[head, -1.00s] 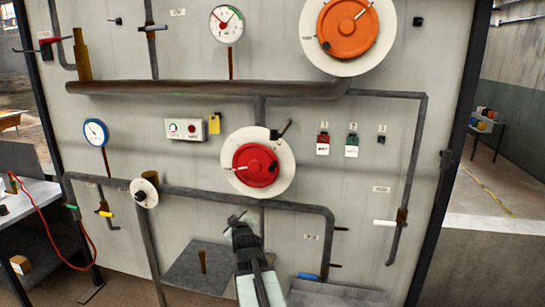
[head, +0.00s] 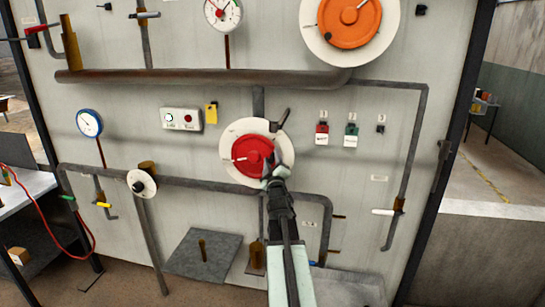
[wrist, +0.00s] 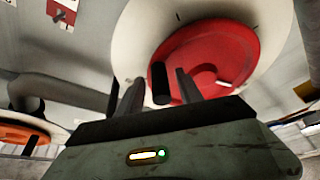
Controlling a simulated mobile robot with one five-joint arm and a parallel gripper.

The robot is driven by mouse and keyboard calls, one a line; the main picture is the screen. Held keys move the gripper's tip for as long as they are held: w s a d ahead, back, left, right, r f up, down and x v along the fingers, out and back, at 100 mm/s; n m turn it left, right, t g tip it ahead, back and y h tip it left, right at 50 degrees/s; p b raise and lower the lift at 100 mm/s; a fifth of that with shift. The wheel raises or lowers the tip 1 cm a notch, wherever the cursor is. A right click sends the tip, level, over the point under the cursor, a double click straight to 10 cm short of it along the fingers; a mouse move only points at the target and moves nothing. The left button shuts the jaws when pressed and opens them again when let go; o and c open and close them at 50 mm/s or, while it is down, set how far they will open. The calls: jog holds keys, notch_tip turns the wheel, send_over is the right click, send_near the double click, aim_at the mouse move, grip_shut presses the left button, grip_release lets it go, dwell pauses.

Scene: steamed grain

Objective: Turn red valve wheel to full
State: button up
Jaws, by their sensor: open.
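The red valve wheel (head: 247,154) sits on a round white plate (head: 232,133) in the middle of the wall panel. A white mark shows on the wheel's left side in the head view. My gripper (head: 271,173) is at the wheel's lower right and covers part of it. In the wrist view, the red wheel (wrist: 220,55) fills the upper middle. A black knob (wrist: 160,85) on it appears between the two open fingers (wrist: 160,76). I cannot tell whether a finger touches it.
A black lever (head: 281,119) sticks out at the plate's upper right. Grey pipes (head: 205,183) run below and right of the plate. An orange wheel (head: 349,20) is at upper right.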

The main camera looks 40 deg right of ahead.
jog(key=shift+w+a, duration=0.1)
jog(key=shift+w, duration=0.05)
grip_shut()
dwell(1.0)
dwell(0.4)
